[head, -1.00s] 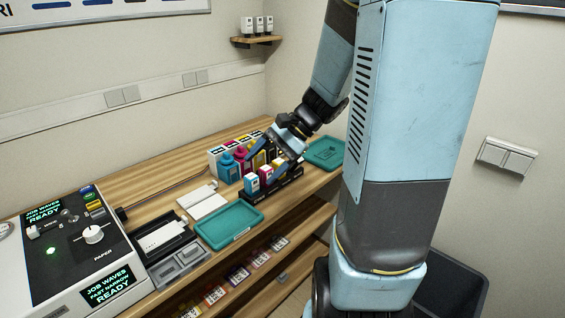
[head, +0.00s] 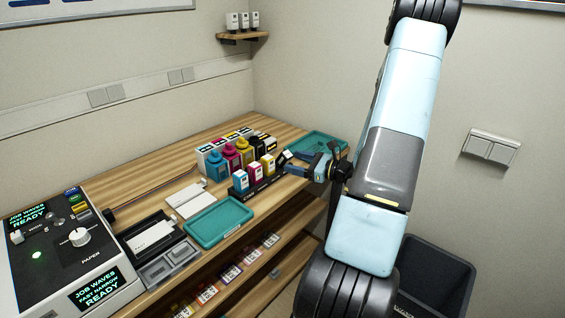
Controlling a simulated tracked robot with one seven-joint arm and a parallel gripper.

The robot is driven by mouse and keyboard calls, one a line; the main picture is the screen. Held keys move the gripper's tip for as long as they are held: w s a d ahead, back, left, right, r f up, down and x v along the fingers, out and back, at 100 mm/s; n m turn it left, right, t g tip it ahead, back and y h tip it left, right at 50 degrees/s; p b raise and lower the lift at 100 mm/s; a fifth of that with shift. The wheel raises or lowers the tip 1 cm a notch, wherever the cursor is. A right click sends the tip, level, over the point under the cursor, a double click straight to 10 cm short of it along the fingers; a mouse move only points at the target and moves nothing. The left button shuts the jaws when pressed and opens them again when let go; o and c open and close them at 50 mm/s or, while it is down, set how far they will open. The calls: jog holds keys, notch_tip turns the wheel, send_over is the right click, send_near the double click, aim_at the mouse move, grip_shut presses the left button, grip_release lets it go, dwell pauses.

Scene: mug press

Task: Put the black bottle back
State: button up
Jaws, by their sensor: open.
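Teal trays lie at front (head: 214,221) and back right (head: 318,142). A printer-like machine (head: 60,250) fills the left. A shelf (head: 242,37) hangs above.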

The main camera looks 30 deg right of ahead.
aim_at(290, 159)
jog(key=d+f+m+t+h, duration=0.2)
jog(key=d+f+m+h, duration=0.15)
jog(key=d, duration=0.25)
jog(key=shift+m, duration=0.45)
jog(key=x, duration=0.8)
jog(key=shift+w+a+f, duration=0.1)
jog(key=shift+a+f, duration=0.1)
jog(key=shift+a, duration=0.05)
jog(key=shift+d+x, duration=0.2)
jog(key=shift+x, duration=2.35)
jog(key=shift+w, duration=0.1)
jog(key=shift+c, duration=0.2)
jog(key=c, duration=1.2)
jog(key=shift+r, duration=0.15)
